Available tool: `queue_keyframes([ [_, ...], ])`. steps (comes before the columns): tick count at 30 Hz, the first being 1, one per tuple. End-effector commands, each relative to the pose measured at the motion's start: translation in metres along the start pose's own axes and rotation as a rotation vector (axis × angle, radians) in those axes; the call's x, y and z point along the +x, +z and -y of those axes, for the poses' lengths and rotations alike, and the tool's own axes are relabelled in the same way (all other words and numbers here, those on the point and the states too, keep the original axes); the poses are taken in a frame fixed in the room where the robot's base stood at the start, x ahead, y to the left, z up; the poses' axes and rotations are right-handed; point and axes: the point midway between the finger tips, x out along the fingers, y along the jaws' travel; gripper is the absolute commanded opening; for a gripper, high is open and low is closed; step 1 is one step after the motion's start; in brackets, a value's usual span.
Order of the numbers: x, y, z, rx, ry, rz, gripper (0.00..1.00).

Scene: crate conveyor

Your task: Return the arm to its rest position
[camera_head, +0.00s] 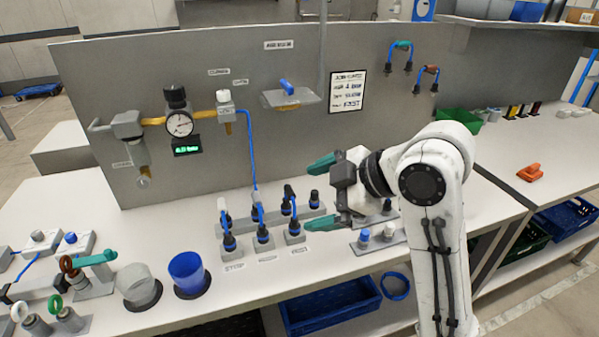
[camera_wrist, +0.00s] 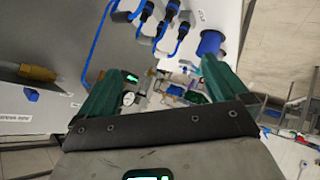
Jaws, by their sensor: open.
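My white arm (camera_head: 437,190) rises at the right of centre in the head view, bent over the bench. My gripper (camera_head: 335,192) is at its left end, above the bench and in front of the grey panel. Its two green fingers are spread apart with nothing between them. In the wrist view my gripper (camera_wrist: 155,85) also shows open and empty, with both green fingers apart. The fingers hide part of the bench behind them.
Small fittings with blue hoses (camera_head: 262,235) stand on the bench left of and below my gripper. The grey panel (camera_head: 230,130) carries a gauge (camera_head: 179,124). An orange object (camera_head: 530,172) lies on the right bench.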

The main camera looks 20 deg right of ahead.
Motion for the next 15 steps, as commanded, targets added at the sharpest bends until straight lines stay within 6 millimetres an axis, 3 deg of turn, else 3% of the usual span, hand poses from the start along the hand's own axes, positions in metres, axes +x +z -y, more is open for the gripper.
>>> queue_keyframes([
  [5,0.004,0.005,0.006,0.030,-0.003,0.005,1.00],
  [8,0.015,0.020,0.023,0.128,-0.012,0.022,1.00],
  [11,0.030,0.046,0.056,0.294,-0.023,0.064,1.00],
  [15,0.046,0.092,0.117,0.559,-0.036,0.168,1.00],
])
